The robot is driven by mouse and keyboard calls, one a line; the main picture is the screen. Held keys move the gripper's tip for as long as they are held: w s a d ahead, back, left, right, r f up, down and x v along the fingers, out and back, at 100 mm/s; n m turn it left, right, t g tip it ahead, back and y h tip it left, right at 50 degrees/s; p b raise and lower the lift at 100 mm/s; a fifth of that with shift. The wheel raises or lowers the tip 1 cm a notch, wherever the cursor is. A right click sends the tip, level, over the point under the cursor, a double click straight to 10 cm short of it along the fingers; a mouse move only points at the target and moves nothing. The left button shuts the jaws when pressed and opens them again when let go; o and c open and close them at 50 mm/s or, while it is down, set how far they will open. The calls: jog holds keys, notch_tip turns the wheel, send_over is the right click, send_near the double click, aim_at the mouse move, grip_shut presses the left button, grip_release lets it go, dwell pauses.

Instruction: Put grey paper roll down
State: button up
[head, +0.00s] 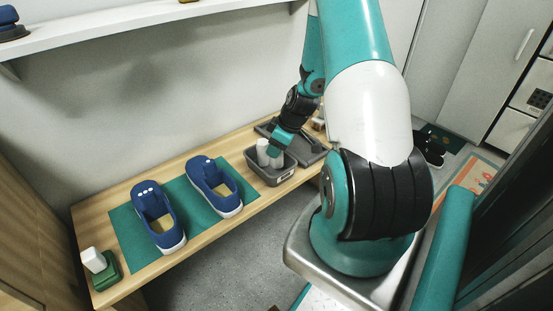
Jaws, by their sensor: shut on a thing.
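A light grey paper roll (275,158) stands upright at the end of my gripper (274,150), inside or just above a small grey bin (271,179) on the wooden bench. My gripper points down over the bin and is shut on the roll; its fingertips are small and partly hidden. A second pale roll (262,150) stands close to its left, also at the bin. I cannot tell whether the held roll touches the bin floor.
Two blue shoes (158,226) (217,190) stand on a teal mat (129,238) left of the bin. A dark tray (309,154) lies right of it. A green block with a white top (101,265) is at the bench's left end. A white shelf (150,22) runs above.

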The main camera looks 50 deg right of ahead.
jog(key=shift+f+b, duration=0.5)
jog(key=shift+f, duration=1.55)
jog(key=shift+f, duration=0.2)
jog(key=o, duration=1.3)
jog(key=shift+r, duration=0.1)
